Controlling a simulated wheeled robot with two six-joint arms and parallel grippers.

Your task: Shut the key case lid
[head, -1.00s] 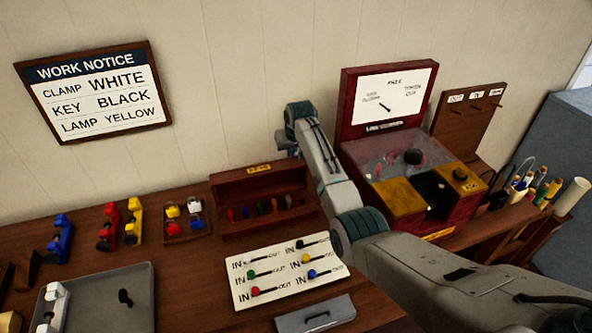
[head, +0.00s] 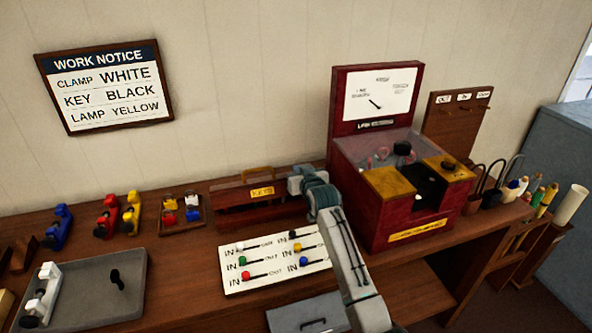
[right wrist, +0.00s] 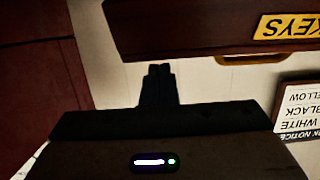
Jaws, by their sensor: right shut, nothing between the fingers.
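The key case (head: 235,222) is a dark red-brown box at the back of the bench, below the wall. Its lid, with a yellow KEYS label (head: 262,191) and a yellow handle (head: 257,173), is down over the front, and the keys inside are hidden. I cannot tell whether a gap is left under it. The right wrist view, upside down, shows the lid (right wrist: 190,30) close to my fingers. My right gripper (right wrist: 157,84) is shut and empty, by the right end of the case. I cannot tell if it touches. My left gripper is not in view.
A red box with yellow lids (head: 400,200) stands right of the case. A white lever board (head: 272,262) lies in front. A grey tray (head: 75,318) with a white clamp and a black piece is at left. The work notice (head: 103,85) hangs on the wall.

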